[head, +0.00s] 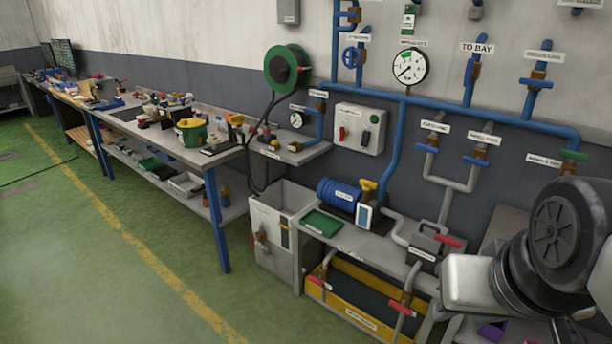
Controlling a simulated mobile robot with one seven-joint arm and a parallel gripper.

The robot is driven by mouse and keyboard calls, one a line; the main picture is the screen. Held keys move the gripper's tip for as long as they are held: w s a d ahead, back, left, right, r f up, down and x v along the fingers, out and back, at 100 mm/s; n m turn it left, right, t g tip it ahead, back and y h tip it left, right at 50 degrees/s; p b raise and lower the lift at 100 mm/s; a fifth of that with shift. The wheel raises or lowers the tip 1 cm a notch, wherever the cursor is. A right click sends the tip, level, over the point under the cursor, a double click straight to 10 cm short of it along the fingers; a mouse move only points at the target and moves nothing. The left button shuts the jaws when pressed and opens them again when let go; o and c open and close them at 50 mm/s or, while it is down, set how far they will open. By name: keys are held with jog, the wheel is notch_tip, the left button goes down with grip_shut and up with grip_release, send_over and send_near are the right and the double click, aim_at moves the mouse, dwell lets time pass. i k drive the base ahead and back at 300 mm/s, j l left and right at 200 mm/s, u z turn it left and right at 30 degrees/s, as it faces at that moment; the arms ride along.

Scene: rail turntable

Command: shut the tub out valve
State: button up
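A grey tub (290,200) stands on the floor beside the pump bench. A valve with a brownish body (262,236) is on the tub's front, and its handle position is too small to tell. Two red-levered valves, one on the left (319,281) and one on the right (401,308), sit on grey pipes at the bench front. Their labels are too small to read, so I cannot tell for sure which valve is the tub out valve. My arm shows at the right edge, and no gripper fingers are visible.
A blue pump (338,192) and green tray (323,223) are on the bench, above a yellow-edged bin (350,308). Blue and grey pipes with valves cover the wall. A long cluttered workbench (225,158) runs left. The green floor in front is clear.

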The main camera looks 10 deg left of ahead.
aim_at(252, 241)
jog(key=u, duration=1)
jog(key=i+j, duration=0.15)
jog(key=i, duration=0.35)
jog(key=i+j, duration=0.1)
jog(key=i, duration=0.4)
jog(key=i+j+z, duration=0.1)
jog(key=i, duration=0.4)
jog(key=i+j, duration=0.2)
jog(key=i, duration=0.25)
jog(key=i+j, duration=0.2)
jog(key=i, duration=0.3)
jog(key=i+j, duration=0.15)
jog(key=i, duration=0.35)
jog(key=i+j+z, duration=0.1)
jog(key=i, duration=0.4)
jog(key=j, duration=0.1)
